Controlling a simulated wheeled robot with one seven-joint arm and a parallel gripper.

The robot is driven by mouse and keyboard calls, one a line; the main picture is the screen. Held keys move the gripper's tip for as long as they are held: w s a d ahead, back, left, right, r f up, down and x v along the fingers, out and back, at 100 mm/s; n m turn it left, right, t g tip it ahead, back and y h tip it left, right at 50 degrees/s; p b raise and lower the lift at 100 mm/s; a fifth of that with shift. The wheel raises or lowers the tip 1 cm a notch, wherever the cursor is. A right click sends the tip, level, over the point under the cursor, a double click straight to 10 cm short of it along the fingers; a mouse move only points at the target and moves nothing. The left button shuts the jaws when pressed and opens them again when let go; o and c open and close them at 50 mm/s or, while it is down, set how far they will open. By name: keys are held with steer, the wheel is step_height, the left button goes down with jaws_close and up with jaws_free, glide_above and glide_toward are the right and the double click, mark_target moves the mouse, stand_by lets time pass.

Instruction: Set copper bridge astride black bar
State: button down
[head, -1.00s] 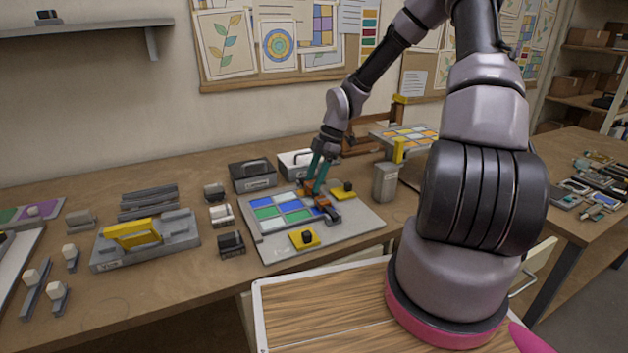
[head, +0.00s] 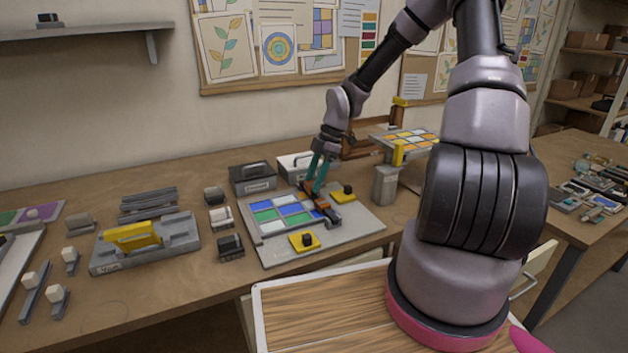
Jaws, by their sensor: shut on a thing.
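The copper bridge (head: 321,202) is an orange-brown piece at the right part of the panel of coloured glass tiles (head: 268,214). My gripper (head: 315,190) has teal fingers that point down and are shut on it. The black bar (head: 333,217) is a dark strip running along the panel's right side, under and beside the bridge. The fingers and bridge hide part of the bar. At this size I cannot tell whether the bridge touches the bar or sits fully astride it.
Yellow blocks with black knobs stand at the panel's front (head: 304,241) and right (head: 345,194). A dark box (head: 252,179) and a white box (head: 295,164) stand behind it. A grey canister (head: 385,184) is to the right. A grey fixture with a yellow handle (head: 133,236) lies left.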

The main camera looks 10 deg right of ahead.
steer(key=shift+f, duration=0.2)
steer(key=shift+f, duration=0.45)
steer(key=shift+r, duration=0.65)
stand_by(0.6)
steer(key=shift+c, duration=1)
jaws_free()
steer(key=shift+r, duration=3.5)
